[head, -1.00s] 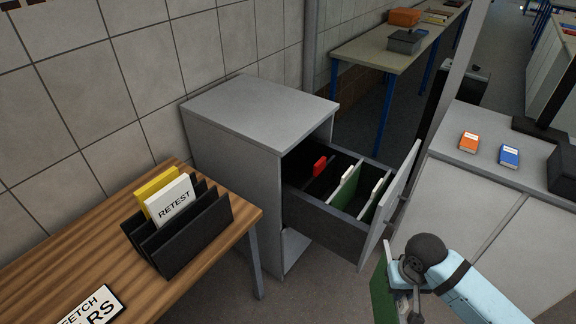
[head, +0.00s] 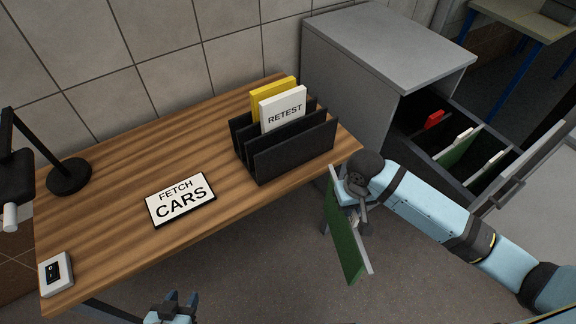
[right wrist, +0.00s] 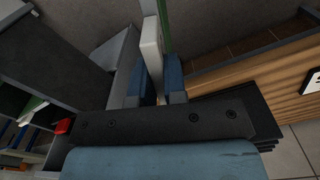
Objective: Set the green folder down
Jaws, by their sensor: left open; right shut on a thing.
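The green folder (head: 343,238) hangs from my right gripper (head: 352,188) in the head view, beside the right front of the wooden desk (head: 115,205) and off its surface. My right gripper is shut on the folder's top edge. In the right wrist view, the folder's pale tab (right wrist: 151,50) sits between the blue fingers (right wrist: 158,82). My left gripper (head: 172,308) is open and empty at the bottom of the head view, in front of the desk's front edge.
A black rack (head: 290,150) on the desk holds a yellow folder (head: 270,88) and a white RETEST folder (head: 283,107). The open cabinet drawer (head: 440,165) is at right. Desk front-middle is clear.

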